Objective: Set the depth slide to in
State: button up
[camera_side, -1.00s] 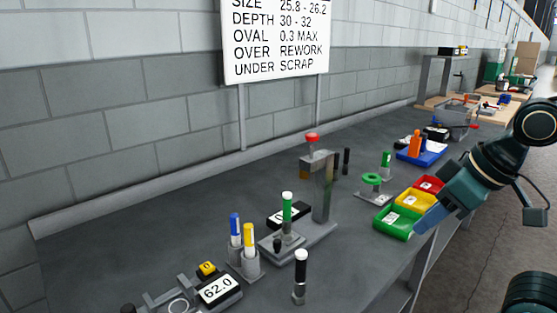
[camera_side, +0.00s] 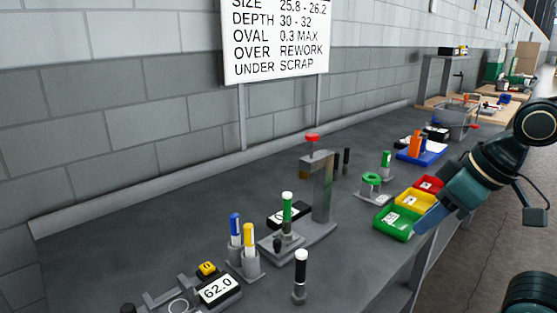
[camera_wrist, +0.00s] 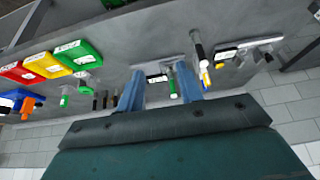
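The press stand (camera_side: 322,185) with a red knob (camera_side: 312,138) stands on the grey bench. At its foot is a small plate (camera_side: 270,249) with a short dark knob (camera_side: 277,243) and an upright green, white-topped handle (camera_side: 287,207). I cannot tell for certain which part is the depth slide or how it is set. My gripper (camera_side: 428,220) hangs at the right by the green bin, well away from the press. In the wrist view my gripper (camera_wrist: 160,70) has its two blue fingers apart with nothing held, and the green handle (camera_wrist: 172,85) shows beyond them.
Green (camera_side: 392,224), yellow (camera_side: 414,201) and red (camera_side: 430,184) bins line the front edge. A black, white-topped post (camera_side: 300,275), blue and yellow markers (camera_side: 249,240) and a gauge reading 62.0 (camera_side: 218,289) stand left of my gripper.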

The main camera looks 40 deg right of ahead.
jog(key=shift+o, duration=0.5)
jog(key=shift+w, duration=0.1)
jog(key=m+g, duration=0.1)
jog(key=m, duration=0.1)
send_over(278, 241)
jog(key=s, duration=0.6)
notch_tip(278, 241, down, 6)
jog(key=shift+w+a, duration=0.25)
jog(key=shift+f, duration=0.1)
jog(key=shift+d+x, duration=0.15)
jog(key=shift+x, duration=3.25)
jog(key=shift+d+x, duration=0.1)
jog(key=shift+x, duration=3.3)
